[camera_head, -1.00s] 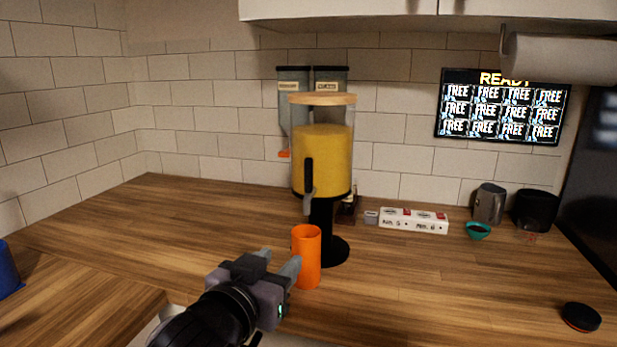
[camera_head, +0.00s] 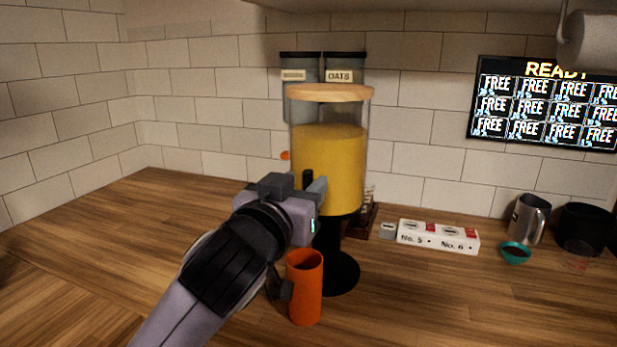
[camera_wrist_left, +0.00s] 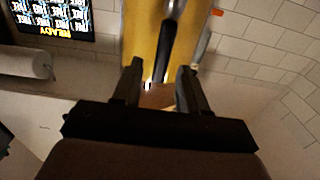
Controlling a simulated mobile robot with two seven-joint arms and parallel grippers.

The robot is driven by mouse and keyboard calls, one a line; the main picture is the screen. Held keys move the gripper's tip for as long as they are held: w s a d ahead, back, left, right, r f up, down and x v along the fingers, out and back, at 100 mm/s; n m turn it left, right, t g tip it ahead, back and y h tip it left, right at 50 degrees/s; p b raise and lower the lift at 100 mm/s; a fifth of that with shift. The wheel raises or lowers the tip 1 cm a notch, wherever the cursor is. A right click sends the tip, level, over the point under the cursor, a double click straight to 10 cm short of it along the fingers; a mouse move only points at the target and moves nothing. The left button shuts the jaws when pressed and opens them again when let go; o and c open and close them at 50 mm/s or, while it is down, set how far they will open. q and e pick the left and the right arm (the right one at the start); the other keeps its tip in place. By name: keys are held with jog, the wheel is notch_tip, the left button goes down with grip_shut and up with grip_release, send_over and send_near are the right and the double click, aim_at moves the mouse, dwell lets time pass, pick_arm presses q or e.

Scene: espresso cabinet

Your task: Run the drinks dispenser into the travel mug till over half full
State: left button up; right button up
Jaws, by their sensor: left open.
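The drinks dispenser (camera_head: 330,165) stands on a black pedestal, its clear tank filled with yellow liquid under a wooden lid. The orange travel mug (camera_head: 305,290) stands upright on the counter below the front of the dispenser; its contents are not visible. My left gripper (camera_head: 312,195) is in front of the dispenser's tap, above the mug. In the left wrist view my left gripper (camera_wrist_left: 161,85) is open, with the dark tap lever (camera_wrist_left: 170,40) in line with the gap between its fingers. I cannot tell if they touch. My arm hides most of the tap in the head view.
Two hopper jars (camera_head: 343,67), one labelled OATS, are behind the dispenser. A white No. 5/No. 6 block (camera_head: 438,238), a teal bowl (camera_head: 515,253) and a metal pitcher (camera_head: 530,219) stand to the right. The counter on the left is clear.

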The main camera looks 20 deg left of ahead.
pick_arm(q)
jog(key=shift+w, duration=1.4)
grip_shut()
jog(key=shift+f, duration=0.15)
jog(key=t+b, duration=0.1)
jog(key=b, duration=0.2)
jog(key=s+t+b, duration=0.1)
jog(key=b, duration=0.2)
jog(key=shift+s+f+t, duration=0.15)
jog(key=shift+f+t, duration=0.1)
jog(key=shift+t, duration=0.15)
jog(key=shift+s+r+t+b, duration=0.1)
jog(key=shift+s+t+b, duration=0.1)
jog(key=shift+t+b, duration=0.55)
jog(key=shift+r, duration=0.15)
